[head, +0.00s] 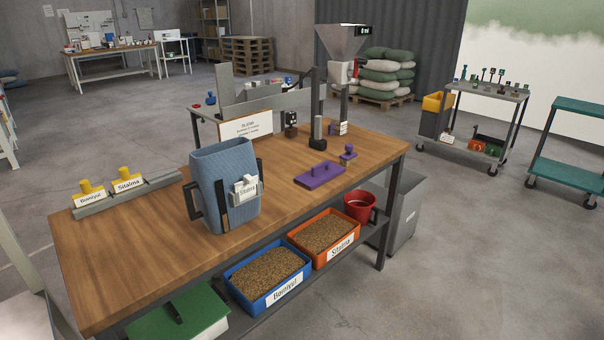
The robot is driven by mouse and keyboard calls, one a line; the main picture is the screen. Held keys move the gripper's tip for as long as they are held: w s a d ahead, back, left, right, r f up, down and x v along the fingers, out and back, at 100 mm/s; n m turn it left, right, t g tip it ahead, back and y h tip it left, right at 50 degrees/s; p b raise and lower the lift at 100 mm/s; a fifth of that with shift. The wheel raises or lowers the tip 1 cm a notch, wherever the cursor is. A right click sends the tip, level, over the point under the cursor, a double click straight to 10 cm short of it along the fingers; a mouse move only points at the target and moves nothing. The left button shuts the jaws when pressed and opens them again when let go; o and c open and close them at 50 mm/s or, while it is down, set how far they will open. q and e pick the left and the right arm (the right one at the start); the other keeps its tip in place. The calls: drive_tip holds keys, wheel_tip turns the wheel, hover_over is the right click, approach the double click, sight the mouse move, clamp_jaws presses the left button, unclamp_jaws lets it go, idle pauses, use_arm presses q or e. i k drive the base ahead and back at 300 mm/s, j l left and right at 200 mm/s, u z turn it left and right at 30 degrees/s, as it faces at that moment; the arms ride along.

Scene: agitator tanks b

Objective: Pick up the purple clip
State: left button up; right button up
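Two purple things lie on the right part of the wooden table. One is a flat purple plate with a raised bar on top (320,174), near the front edge. The other is a smaller purple piece with a knob (348,152), just behind and to the right, apart from the plate. I cannot tell which of them is the purple clip. Both are unobstructed. Neither of my grippers shows in the head view.
A blue ribbed jug (225,182) with a label stands on the wooden table (150,250). Yellow-topped labelled pieces sit in a grey rack (130,196) at left. Blue (268,299) and orange (325,257) grain bins and a red mug (358,206) are on the lower shelf.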

sight(322, 172)
drive_tip(key=i+l+u, duration=0.45)
drive_tip(key=l+u, duration=0.3)
drive_tip(key=i+l, duration=0.15)
drive_tip(key=l, duration=0.25)
drive_tip(key=i+l+u, duration=0.1)
drive_tip(key=l, duration=0.35)
drive_tip(key=i+l, duration=0.15)
drive_tip(key=l, duration=0.25)
drive_tip(key=i+l+u, duration=0.15)
drive_tip(key=l, duration=0.3)
drive_tip(key=i+l, duration=0.1)
drive_tip(key=l, duration=0.35)
